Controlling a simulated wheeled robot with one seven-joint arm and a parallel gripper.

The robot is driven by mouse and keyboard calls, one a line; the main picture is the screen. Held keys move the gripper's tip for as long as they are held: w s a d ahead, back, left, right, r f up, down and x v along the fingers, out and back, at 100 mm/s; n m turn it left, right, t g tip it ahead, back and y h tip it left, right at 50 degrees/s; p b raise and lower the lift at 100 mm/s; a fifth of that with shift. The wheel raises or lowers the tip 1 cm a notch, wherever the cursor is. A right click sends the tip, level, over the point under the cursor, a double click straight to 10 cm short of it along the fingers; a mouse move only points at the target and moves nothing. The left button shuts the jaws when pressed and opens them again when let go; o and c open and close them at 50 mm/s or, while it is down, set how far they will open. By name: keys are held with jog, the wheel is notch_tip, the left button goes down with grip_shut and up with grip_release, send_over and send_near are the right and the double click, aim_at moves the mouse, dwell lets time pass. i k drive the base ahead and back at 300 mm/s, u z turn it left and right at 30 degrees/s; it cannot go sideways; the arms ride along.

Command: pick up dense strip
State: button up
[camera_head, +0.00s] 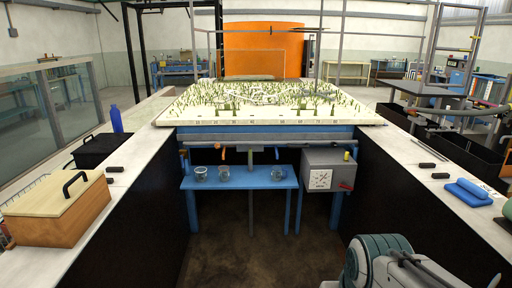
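I cannot single out a dense strip with certainty. A wide pale board (270,116) carries many small green upright stalks (255,95), standing more thickly in some parts than in others. A teal and white part of my arm shows at the bottom right. My gripper's fingers are not visible.
Left counter (146,112): a wooden box (60,205) with black handle, a black case (99,149), a blue bottle (116,119). Blue shelf (240,184) ahead bears several glass beakers; a grey control box (328,170) is beside it. Right counter: a blue tool (468,191). The floor between is clear.

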aim_at(227, 107)
jog(key=u, duration=0.1)
jog(key=i, duration=1.55)
jog(key=u, duration=0.2)
jog(key=i, duration=1.6)
jog(key=u, duration=0.3)
jog(key=i, duration=1.2)
jog(key=u, duration=0.1)
